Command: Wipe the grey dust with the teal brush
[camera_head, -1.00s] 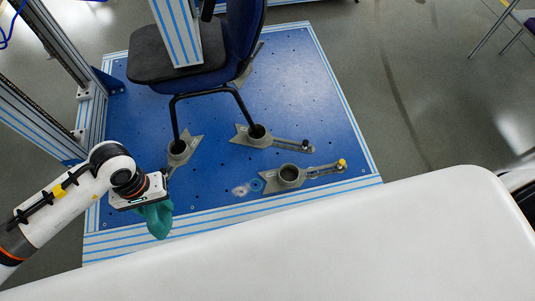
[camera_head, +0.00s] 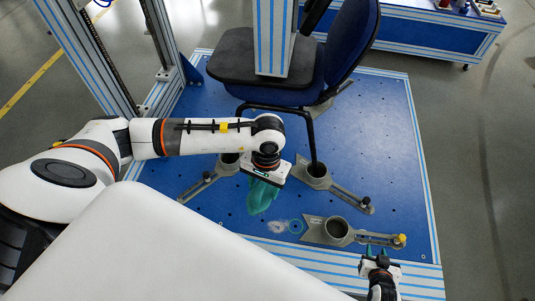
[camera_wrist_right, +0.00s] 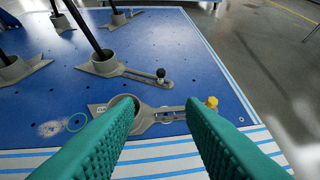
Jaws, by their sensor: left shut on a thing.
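Whether the brush touches the platform I cannot tell. My right gripper (camera_head: 379,254) is open and empty at the platform's front edge; its teal fingers (camera_wrist_right: 155,115) stand wide apart.
A grey clamp foot with an empty cup (camera_head: 337,228) and a yellow knob (camera_head: 401,239) lies right of the ring. The dark-blue chair (camera_head: 350,42) stands behind with its legs in similar feet. Bare blue platform (camera_head: 385,140) lies to the right.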

